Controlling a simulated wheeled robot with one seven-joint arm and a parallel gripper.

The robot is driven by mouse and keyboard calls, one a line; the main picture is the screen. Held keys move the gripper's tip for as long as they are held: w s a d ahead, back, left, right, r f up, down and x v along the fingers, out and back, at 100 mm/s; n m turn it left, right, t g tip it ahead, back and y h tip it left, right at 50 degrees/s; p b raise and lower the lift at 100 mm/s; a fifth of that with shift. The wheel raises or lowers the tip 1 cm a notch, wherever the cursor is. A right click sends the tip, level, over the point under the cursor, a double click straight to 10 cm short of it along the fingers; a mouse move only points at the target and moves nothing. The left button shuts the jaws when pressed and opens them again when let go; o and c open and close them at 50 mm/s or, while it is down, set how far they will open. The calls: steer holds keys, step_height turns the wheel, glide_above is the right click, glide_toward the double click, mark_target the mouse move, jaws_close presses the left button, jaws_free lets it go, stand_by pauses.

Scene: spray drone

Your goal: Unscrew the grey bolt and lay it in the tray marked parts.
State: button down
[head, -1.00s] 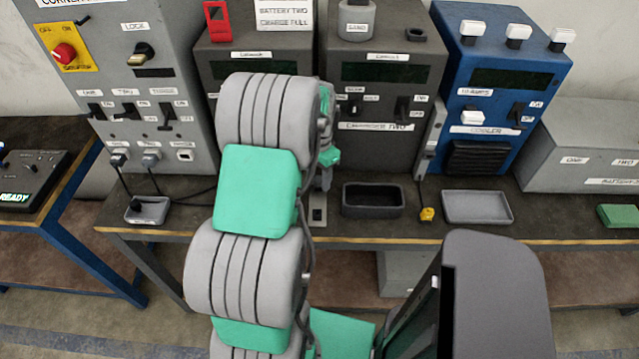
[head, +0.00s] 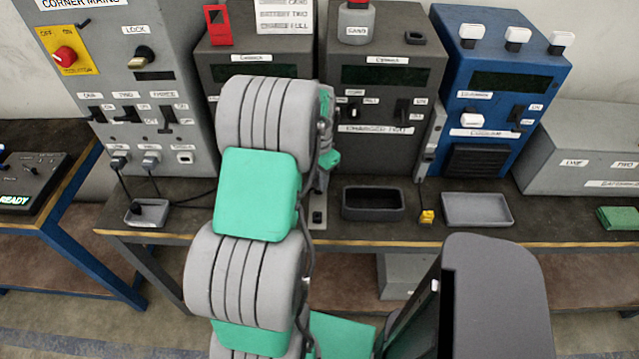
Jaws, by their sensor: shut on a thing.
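My arm fills the middle of the head view and hides what lies behind it. A green and grey part of my wrist shows at its right edge, but my gripper's fingers are hidden. I cannot make out the grey bolt. Three trays lie on the bench: a dark deep tray (head: 373,214), a light grey shallow tray (head: 478,221) to its right, and a small grey tray (head: 153,212) at the left with a dark thing in it. I can read no parts mark on any of them.
A small yellow thing (head: 427,217) lies between two trays. A grey case (head: 590,150) and green block (head: 618,217) are at the right.

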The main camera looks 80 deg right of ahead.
steer(key=n, duration=0.4)
steer(key=shift+n, duration=0.4)
steer(key=n, duration=1)
steer(key=shift+r, duration=0.1)
steer(key=shift+n, duration=0.6)
steer(key=n, duration=1.3)
steer(key=shift+n, duration=0.4)
